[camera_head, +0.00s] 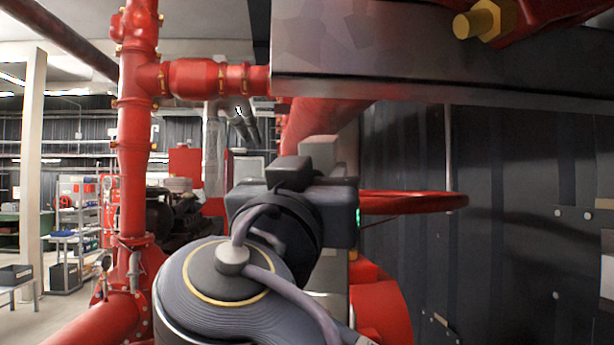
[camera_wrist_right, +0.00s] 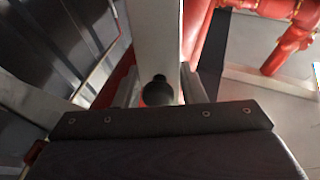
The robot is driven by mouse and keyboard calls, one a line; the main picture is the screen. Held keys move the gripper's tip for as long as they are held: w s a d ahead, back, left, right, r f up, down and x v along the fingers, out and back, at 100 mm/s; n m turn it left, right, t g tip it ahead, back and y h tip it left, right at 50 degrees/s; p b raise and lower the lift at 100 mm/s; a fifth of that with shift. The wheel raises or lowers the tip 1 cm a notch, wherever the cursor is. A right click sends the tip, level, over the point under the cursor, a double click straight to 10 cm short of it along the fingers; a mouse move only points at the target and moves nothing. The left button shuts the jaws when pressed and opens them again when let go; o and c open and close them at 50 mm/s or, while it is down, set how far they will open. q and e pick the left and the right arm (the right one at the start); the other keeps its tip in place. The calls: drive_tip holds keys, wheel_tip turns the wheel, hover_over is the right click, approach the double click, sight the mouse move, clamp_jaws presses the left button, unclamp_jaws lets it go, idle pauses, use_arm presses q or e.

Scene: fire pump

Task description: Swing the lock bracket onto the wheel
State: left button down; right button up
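The red wheel (camera_head: 415,203) shows nearly edge-on in the head view, to the right of my right wrist; its left part is hidden behind that wrist. In the right wrist view, a black round knob (camera_wrist_right: 157,92) sits at the end of a pale grey bar (camera_wrist_right: 156,38), which may be the lock bracket. My right gripper (camera_wrist_right: 158,84) has one finger on each side of the knob, with gaps showing, so it looks open. In the head view its fingers are hidden behind my wrist. I cannot tell whether the bar touches the wheel. My left gripper is out of view.
A thick grey beam (camera_head: 430,65) crosses overhead, with a brass bolt (camera_head: 478,20) near it. A red vertical pipe (camera_head: 134,170) stands at left. A dark panelled wall (camera_head: 510,200) is behind the wheel at right. Shelves (camera_head: 75,210) stand far left beyond open floor.

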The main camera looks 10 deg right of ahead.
clamp_jaws()
drive_tip(key=w+r+g+p, duration=0.1)
drive_tip(key=p, duration=0.1)
drive_tip(key=w+d+r+g+y+p, duration=0.1)
drive_tip(key=r+g+p, duration=0.1)
drive_tip(key=p, duration=0.1)
drive_tip(key=shift+w, duration=0.2)
drive_tip(key=shift+w+y+p, duration=0.2)
drive_tip(key=shift+y+p, duration=0.1)
drive_tip(key=shift+p, duration=0.25)
drive_tip(key=shift+w+d+f+g, duration=0.1)
drive_tip(key=shift+w+f+g, duration=0.05)
drive_tip(key=shift+g, duration=0.25)
